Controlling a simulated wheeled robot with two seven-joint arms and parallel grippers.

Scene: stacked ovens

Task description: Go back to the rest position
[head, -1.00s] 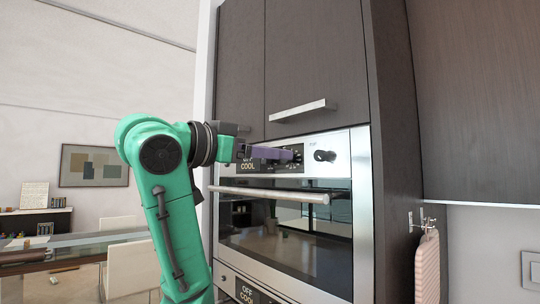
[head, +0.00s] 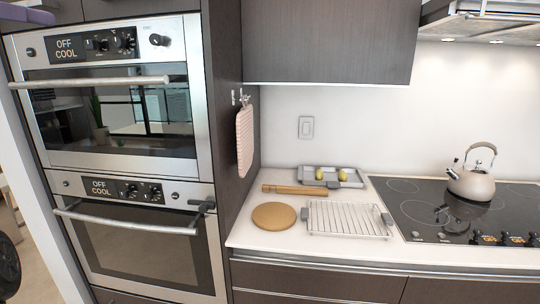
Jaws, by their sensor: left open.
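The rest of that gripper is cut off by the frame. The upper oven (head: 110,115) and the lower oven (head: 145,250) are stacked on the left, both with doors shut and displays reading "OFF COOL". My right gripper is not in view.
A counter (head: 255,238) on the right holds a wire rack (head: 345,219), a round board (head: 274,216), a rolling pin (head: 295,190) and a tray (head: 350,181) with yellow fruit. A kettle (head: 474,184) stands on the cooktop (head: 420,195). A striped mitt (head: 244,142) hangs beside the ovens.

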